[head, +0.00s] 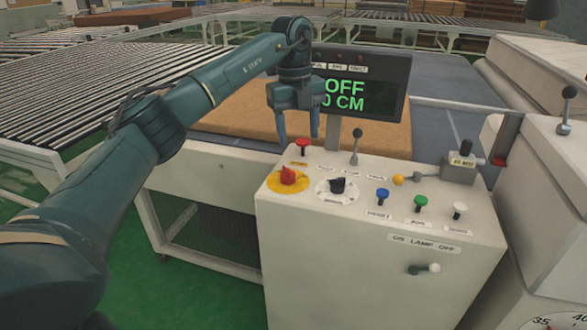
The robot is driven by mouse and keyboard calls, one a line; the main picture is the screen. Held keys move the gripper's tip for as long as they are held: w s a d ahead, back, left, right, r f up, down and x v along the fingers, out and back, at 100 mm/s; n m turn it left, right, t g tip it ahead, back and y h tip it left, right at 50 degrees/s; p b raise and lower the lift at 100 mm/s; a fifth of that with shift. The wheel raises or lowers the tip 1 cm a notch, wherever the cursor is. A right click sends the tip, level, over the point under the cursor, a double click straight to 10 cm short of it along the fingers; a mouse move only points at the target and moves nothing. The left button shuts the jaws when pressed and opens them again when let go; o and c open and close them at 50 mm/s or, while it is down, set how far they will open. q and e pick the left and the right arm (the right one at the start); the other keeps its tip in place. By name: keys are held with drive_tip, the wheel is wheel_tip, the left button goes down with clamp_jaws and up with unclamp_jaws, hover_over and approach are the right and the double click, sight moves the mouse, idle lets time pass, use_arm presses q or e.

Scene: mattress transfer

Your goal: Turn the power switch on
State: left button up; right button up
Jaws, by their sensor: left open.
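The white control console (370,270) stands in front of me. A red rotary knob on a yellow round plate (288,176) sits at the left of its top; I cannot read its label well enough to tell whether it is the power switch. A black knob on a white dial (337,187) is to its right. A display (358,90) behind shows green "OFF" and "0 CM", partly covered by my left arm. My left gripper (298,132) is open, fingers pointing down, above and behind the red knob, near a red push button (303,147). My right gripper is out of view.
Blue, green and white buttons (421,203) and a yellow ball (398,180) are on the right of the console top. A lever (434,267) is on its front below an "ON LAMP OFF" label. A brown mattress (240,117) lies behind. Roller conveyors (60,90) are at left.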

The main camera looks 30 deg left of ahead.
sight(288, 169)
use_arm(q)
drive_tip(key=shift+n+y, duration=0.4)
drive_tip(key=shift+n, duration=0.1)
drive_tip(key=a+f, duration=0.1)
drive_tip(key=f, duration=0.6)
drive_tip(key=a+f, duration=0.1)
drive_tip(key=f, duration=0.3)
drive_tip(key=shift+s+a, duration=0.15)
drive_tip(key=shift+a, duration=0.15)
drive_tip(key=shift+c, duration=0.4)
drive_tip(key=c, duration=0.9)
